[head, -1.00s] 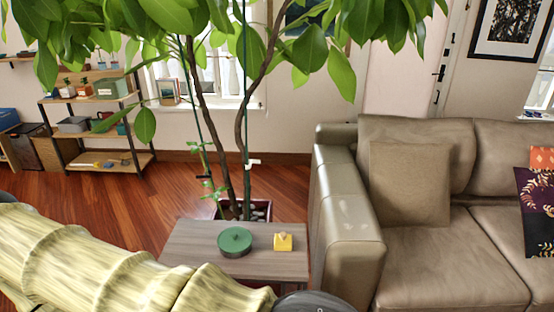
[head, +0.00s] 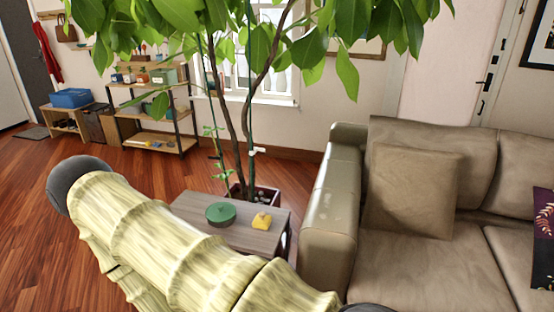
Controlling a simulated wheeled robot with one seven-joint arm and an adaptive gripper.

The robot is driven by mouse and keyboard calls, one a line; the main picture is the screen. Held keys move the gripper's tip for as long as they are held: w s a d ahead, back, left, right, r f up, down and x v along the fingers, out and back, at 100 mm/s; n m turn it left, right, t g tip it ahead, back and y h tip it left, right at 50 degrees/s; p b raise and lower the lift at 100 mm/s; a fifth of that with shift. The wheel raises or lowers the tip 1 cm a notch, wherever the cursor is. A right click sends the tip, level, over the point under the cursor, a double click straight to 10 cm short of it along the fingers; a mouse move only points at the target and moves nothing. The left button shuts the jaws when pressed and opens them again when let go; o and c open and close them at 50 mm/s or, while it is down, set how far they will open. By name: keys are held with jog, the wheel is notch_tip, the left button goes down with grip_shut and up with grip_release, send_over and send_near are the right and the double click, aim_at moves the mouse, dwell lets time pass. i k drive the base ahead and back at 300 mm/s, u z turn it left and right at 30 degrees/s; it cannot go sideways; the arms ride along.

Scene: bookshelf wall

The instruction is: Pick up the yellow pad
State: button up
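The yellow pad (head: 262,221) is a small yellow block with a peaked top. It sits near the right end of a small grey-brown wooden table (head: 261,239), beside a round dark green lidded tin (head: 221,213). The pad and the tin stand apart. My pale ribbed arm crosses the lower middle of the head view, in front of part of the table's left and front. My gripper is out of the picture.
A beige sofa (head: 331,205) stands right of the table. A leafy plant in a dark purple pot (head: 270,197) stands behind it, leaves hanging overhead. A low shelf (head: 160,142) is at the back left. Wood floor (head: 40,200) lies open at left.

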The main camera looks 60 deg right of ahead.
aim_at(261, 220)
jog(key=z, duration=1.3)
